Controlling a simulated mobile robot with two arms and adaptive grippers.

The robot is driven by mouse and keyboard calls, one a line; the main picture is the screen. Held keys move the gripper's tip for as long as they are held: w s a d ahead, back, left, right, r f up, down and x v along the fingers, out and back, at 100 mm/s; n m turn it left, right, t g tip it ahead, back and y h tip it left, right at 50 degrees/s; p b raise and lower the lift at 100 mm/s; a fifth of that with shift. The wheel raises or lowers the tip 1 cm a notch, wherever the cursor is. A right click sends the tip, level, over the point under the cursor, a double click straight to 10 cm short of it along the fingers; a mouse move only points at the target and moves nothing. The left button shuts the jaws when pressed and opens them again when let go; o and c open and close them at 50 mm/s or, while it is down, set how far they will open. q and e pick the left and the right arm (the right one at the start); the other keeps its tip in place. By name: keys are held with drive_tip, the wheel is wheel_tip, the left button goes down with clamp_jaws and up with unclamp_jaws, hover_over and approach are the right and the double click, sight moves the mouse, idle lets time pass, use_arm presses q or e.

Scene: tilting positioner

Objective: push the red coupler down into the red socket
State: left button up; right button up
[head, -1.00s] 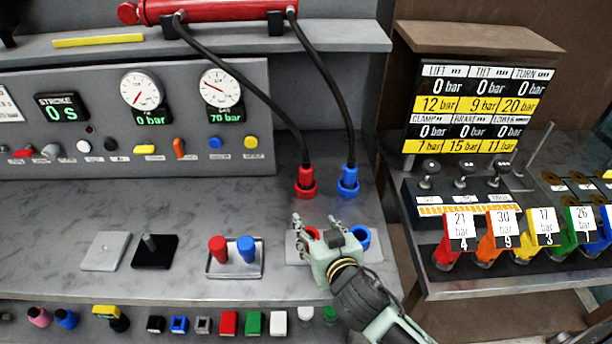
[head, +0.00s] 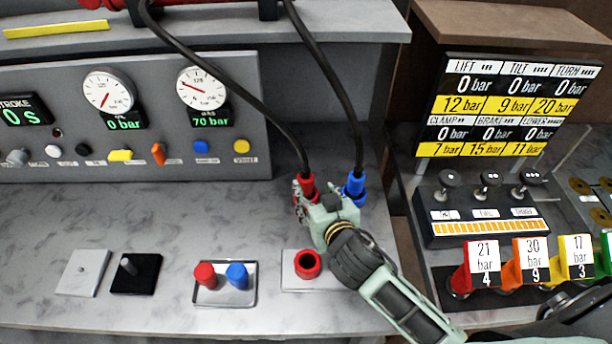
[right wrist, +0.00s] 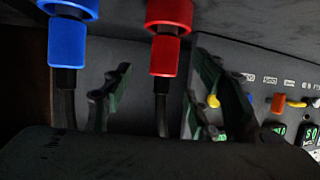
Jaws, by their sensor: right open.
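The red coupler (head: 307,181) on the end of a black hose stands upright in a wider red ring at the back of the bench. It shows upside down in the right wrist view (right wrist: 165,57). The red socket (head: 308,264) is an open ring on a light plate (head: 295,284) nearer the front, and it looks empty. My right gripper (head: 307,203) is open at the red coupler. In the wrist view its fingers (right wrist: 155,95) stand apart on either side of the coupler's hose, with no clear contact. My left gripper is not in view.
The blue coupler (head: 354,187) stands close to the right of the red one, beside my gripper. Hoses rise to the shelf. A tray (head: 226,297) with red and blue caps lies left of the socket plate. A valve panel (head: 480,228) stands to the right.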

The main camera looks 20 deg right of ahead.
sight(308, 186)
drive_tip(key=shift+w+a+f+p, duration=0.1)
drive_tip(key=shift+w+a+p, duration=0.05)
drive_tip(key=shift+w+p, duration=0.25)
drive_tip(key=shift+w+a+f+p, duration=0.1)
drive_tip(key=shift+w+p, duration=0.15)
drive_tip(key=shift+w, duration=0.25)
drive_tip(key=x, duration=0.2)
drive_tip(key=shift+w+f+p, duration=0.25)
drive_tip(key=shift+w+p, duration=0.05)
drive_tip(key=shift+w+f, duration=0.3)
drive_tip(key=shift+w, duration=0.15)
drive_tip(key=c, duration=0.6)
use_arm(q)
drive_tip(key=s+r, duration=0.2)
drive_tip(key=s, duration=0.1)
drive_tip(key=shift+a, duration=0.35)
use_arm(e)
drive_tip(key=shift+r, duration=0.1)
clamp_jaws()
